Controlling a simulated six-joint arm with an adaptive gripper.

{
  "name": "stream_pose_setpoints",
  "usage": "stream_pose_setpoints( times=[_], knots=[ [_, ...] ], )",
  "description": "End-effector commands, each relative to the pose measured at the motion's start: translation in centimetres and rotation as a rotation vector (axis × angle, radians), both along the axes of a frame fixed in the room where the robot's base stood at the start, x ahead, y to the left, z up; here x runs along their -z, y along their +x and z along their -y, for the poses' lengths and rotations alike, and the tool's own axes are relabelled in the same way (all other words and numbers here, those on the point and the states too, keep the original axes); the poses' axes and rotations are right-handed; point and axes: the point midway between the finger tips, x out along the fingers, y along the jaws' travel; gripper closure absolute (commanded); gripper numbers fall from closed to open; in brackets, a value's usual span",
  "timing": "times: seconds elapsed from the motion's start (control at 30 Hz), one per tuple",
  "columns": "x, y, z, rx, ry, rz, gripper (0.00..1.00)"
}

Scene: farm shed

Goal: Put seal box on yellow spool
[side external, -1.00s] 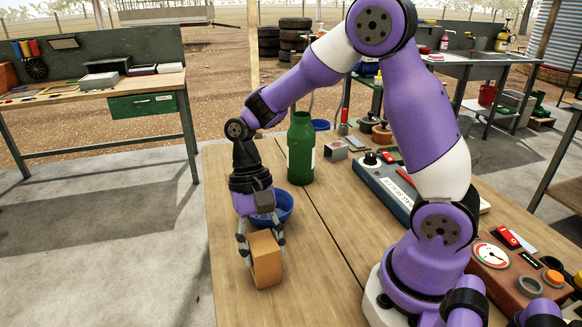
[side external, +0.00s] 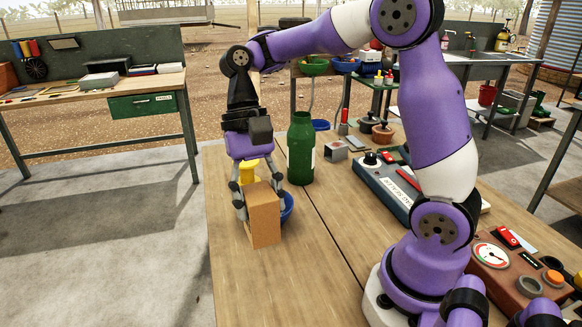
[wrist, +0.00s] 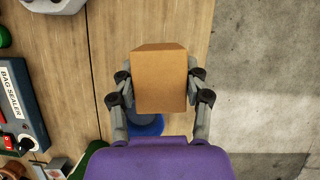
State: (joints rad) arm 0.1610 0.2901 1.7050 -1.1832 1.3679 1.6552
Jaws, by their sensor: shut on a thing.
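The seal box is a plain brown cardboard box (side external: 264,215), upright between the fingers of my gripper (side external: 260,203). My gripper is shut on it from two sides. In the wrist view the box (wrist: 161,82) fills the space between the fingers. The box appears to be held above the wooden table. A yellow thing, likely the yellow spool (side external: 249,171), shows between my fingers, behind and above the box. Most of it is hidden by my gripper and the box. I cannot make out the spool in the wrist view.
A blue bowl (side external: 287,207) is partly hidden behind the box, close to it. A green bottle (side external: 301,148) stands right of my gripper. The bag sealer (side external: 383,190) lies further right. The table's front left is bare, with its edge (side external: 210,230) close on the left.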

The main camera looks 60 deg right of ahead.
Motion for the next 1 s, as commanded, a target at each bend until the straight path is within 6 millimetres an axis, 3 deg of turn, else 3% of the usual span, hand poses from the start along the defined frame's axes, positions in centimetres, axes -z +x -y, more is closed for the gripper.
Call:
stream_pose_setpoints(
  times=[0.37,0.77,1.0],
  knots=[
    [0.9,0.0,-0.2,0.002,0.006,-0.004,0.89],
    [5.2,0.0,-0.1,0.0,0.002,-0.001,0.89],
    [9.0,0.0,-0.1,-0.001,0.001,-0.004,0.89]
  ],
)
